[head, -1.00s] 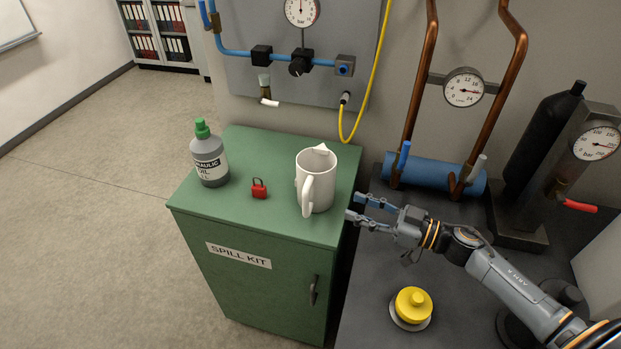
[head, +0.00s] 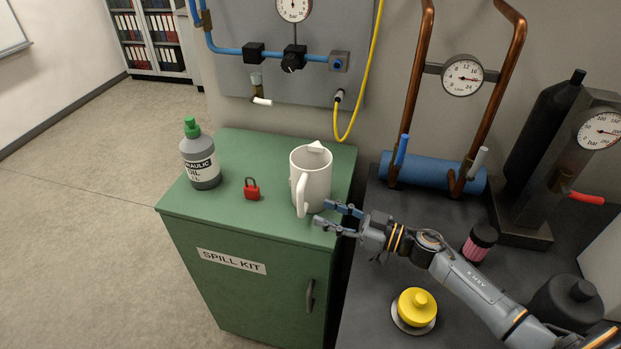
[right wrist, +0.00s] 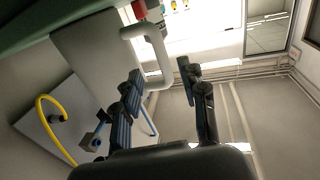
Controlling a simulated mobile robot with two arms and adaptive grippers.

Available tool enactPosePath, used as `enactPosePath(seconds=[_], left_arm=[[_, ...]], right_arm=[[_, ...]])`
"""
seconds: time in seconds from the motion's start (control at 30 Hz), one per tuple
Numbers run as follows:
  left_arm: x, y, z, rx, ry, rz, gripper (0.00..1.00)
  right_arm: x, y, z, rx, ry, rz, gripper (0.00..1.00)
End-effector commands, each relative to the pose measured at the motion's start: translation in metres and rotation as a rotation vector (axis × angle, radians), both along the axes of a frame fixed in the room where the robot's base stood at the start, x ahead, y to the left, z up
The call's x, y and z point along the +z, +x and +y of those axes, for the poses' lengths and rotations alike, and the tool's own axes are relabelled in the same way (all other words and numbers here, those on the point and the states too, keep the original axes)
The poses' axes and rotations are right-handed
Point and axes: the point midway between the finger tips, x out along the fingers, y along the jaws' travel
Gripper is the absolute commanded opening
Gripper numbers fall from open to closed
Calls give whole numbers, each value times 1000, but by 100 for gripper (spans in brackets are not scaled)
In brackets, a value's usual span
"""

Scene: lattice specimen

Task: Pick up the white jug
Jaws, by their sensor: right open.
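The white jug (head: 313,183) stands upright on the green spill kit cabinet (head: 230,150), near its right edge, with its handle (head: 301,195) towards the front. My right gripper (head: 325,213) is open and empty, its fingertips close to the jug's lower right side. In the right wrist view the jug's pale body (right wrist: 92,48) and handle (right wrist: 150,45) lie just beyond the open fingers (right wrist: 160,75). The handle's end shows between the fingertips; I cannot tell if anything touches. My left gripper is not in view.
A red padlock (head: 252,190) and a grey bottle with a green cap (head: 201,160) stand left of the jug. A gauge panel (head: 225,75) with a yellow hose (head: 362,85) is behind. A yellow knob (head: 416,306) and a pink-and-black item (head: 479,243) are on the dark bench.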

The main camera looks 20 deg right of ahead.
Motion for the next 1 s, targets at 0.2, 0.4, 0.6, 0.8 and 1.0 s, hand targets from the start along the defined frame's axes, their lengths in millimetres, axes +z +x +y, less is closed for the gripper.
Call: enactPosePath(seconds=[0.2, 0.4, 0.6, 0.8, 1.0], left_arm=[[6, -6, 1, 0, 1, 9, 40], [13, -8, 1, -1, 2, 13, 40], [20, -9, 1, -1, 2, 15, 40], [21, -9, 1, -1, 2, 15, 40], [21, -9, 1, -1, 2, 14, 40]], right_arm=[[0, 17, 17, 0, 1, 1, 42], [-1, 29, 30, -1, 4, 1, 42], [-4, 48, 50, -1, 4, 1, 42], [-7, 54, 56, 0, 0, 1, 42], [-7, 54, 56, 0, 0, 1, 32]])
